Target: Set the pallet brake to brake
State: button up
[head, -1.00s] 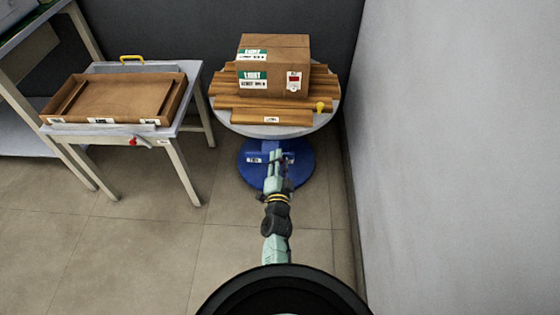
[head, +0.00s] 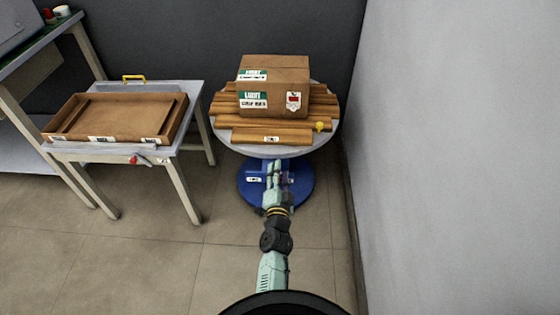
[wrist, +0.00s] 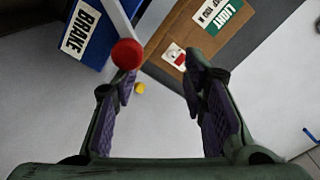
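A white lever with a red ball knob (wrist: 127,54) runs along a blue housing (wrist: 82,38) labelled BRAKE in the wrist view. In the head view, a blue round base (head: 250,193) with small white labels stands under the round table; my arm hides part of it, and I cannot make out the red knob there. My gripper (wrist: 160,85) is open and empty. The red knob appears close to the left fingertip, not between the fingers; I cannot tell whether they touch. In the head view my gripper (head: 276,170) is in front of the blue base.
A carton (head: 270,84) sits on wooden slats on the round table (head: 235,137), with a yellow knob (head: 320,126) at its front right. A side table (head: 190,94) with a brown tray (head: 62,131) stands left. A wall (head: 450,150) is close on the right.

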jog(key=shift+r, duration=3.2)
jog(key=shift+f, duration=0.1)
